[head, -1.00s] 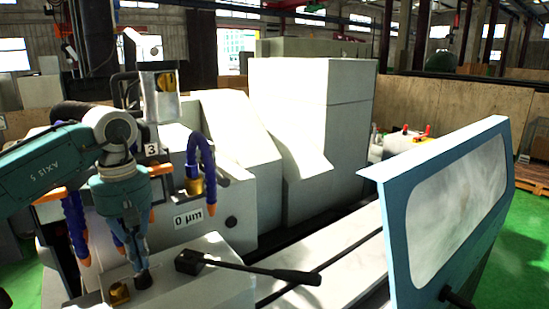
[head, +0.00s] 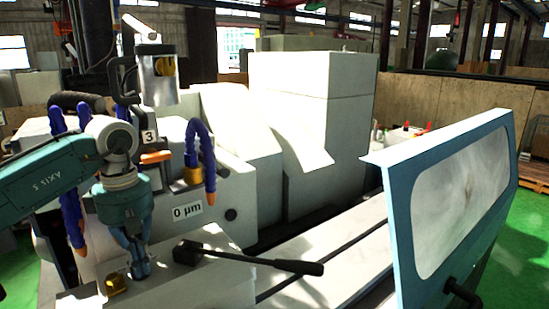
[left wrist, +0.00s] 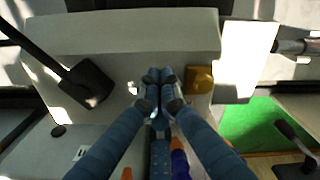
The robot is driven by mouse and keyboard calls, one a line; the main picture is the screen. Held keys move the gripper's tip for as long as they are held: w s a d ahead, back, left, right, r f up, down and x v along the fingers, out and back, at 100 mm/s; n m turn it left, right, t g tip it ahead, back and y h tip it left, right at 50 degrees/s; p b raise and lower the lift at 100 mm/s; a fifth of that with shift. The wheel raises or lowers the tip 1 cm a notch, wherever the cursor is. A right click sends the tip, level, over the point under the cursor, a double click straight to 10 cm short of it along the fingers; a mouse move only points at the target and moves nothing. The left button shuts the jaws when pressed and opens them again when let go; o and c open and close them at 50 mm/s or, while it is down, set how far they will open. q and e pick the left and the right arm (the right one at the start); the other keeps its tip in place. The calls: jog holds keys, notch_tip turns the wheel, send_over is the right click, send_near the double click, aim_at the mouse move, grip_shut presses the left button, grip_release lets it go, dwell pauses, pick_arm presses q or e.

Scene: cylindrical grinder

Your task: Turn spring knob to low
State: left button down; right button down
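A gold-yellow knob (head: 117,284) sits on top of the pale machine block (head: 205,285) at the lower left of the head view. I take it for the spring knob; no marks for its setting are readable. It also shows in the left wrist view (left wrist: 199,80), just right of my fingertips. My left gripper (head: 140,270) points down over the block, beside the knob and apart from it. In the left wrist view its two fingertips (left wrist: 159,77) are together with nothing visible between them. My right gripper is not in view.
A black lever (head: 250,260) lies across the block's top, right of my gripper. Blue hoses (head: 200,145) hang around my arm. A blue-framed window door (head: 440,205) stands at right.

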pick_arm(q)
jog(key=shift+w+a+r+p, duration=0.1)
jog(key=shift+w+a+p, duration=0.25)
dwell(0.9)
jog(key=shift+w+d+p, duration=0.15)
jog(key=shift+p, duration=0.25)
jog(key=shift+w+d+r, duration=0.1)
jog(key=shift+w, duration=0.05)
jog(key=shift+w+p, duration=0.35)
jog(key=shift+p, duration=0.3)
jog(key=shift+w+d+p, duration=0.1)
jog(key=shift+d+p, duration=0.05)
jog(key=shift+p, duration=0.2)
jog(key=shift+d, duration=0.1)
